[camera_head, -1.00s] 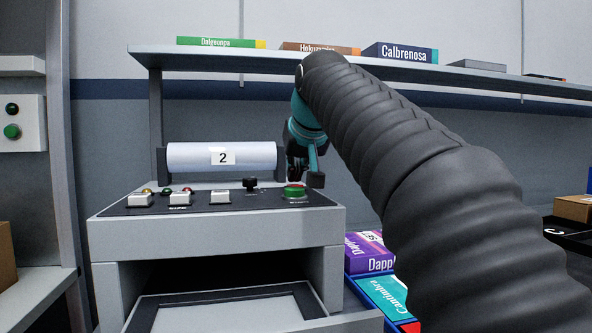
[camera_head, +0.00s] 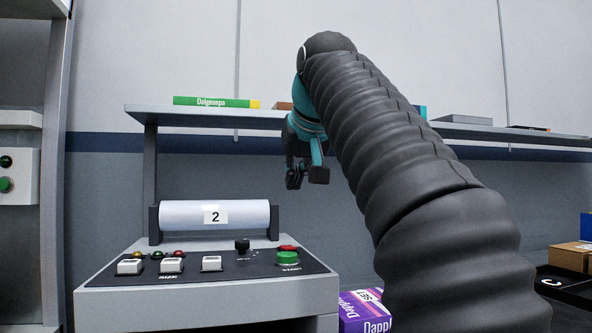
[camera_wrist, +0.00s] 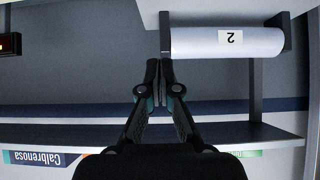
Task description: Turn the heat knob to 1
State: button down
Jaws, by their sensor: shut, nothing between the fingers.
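A small black knob (camera_head: 242,245) stands on the dark sloped panel of the grey machine, left of the green start button (camera_head: 288,259). Its label and pointer are too small to read. My gripper (camera_head: 294,184) is above and behind the panel, clear of the knob and touching nothing. In the wrist view my gripper (camera_wrist: 166,68) has its two fingers together and empty. The knob does not show in that view. A white roll (camera_head: 180,216) marked "2" sits behind the panel, and it also shows upside down in the wrist view (camera_wrist: 205,42).
White buttons (camera_head: 172,265) and small coloured lamps line the panel's left part. A shelf (camera_head: 190,116) with boxes runs behind my gripper. A purple box (camera_head: 362,314) stands right of the machine. The air above the panel is free.

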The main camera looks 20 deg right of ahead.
aim_at(242, 245)
jog(key=k, duration=1)
